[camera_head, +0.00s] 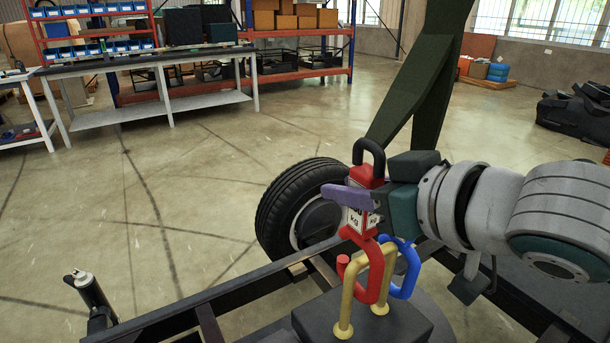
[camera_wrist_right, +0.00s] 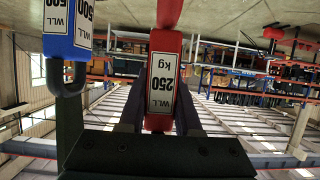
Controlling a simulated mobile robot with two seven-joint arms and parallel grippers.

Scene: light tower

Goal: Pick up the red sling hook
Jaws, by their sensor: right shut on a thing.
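The red sling hook (camera_head: 373,262) has a block body with a white label reading kg, a dark loop on top and a curved red hook below. My right gripper (camera_head: 357,199) comes in from the right and is shut on its body. The wrist view shows the red body (camera_wrist_right: 168,12), labelled 250 kg, between the fingers (camera_wrist_right: 160,95). The red hook's curve is at the yellow bar (camera_head: 348,292); I cannot tell whether it touches it. The hook hangs nearly upright. My left gripper is not in view.
A blue sling hook (camera_head: 409,272) hangs close beside it on the right; it also shows in the wrist view (camera_wrist_right: 68,38). The yellow bar stands on a dark block (camera_head: 312,322). A black tyre (camera_head: 290,205) is behind. Open floor (camera_head: 190,200) lies to the left.

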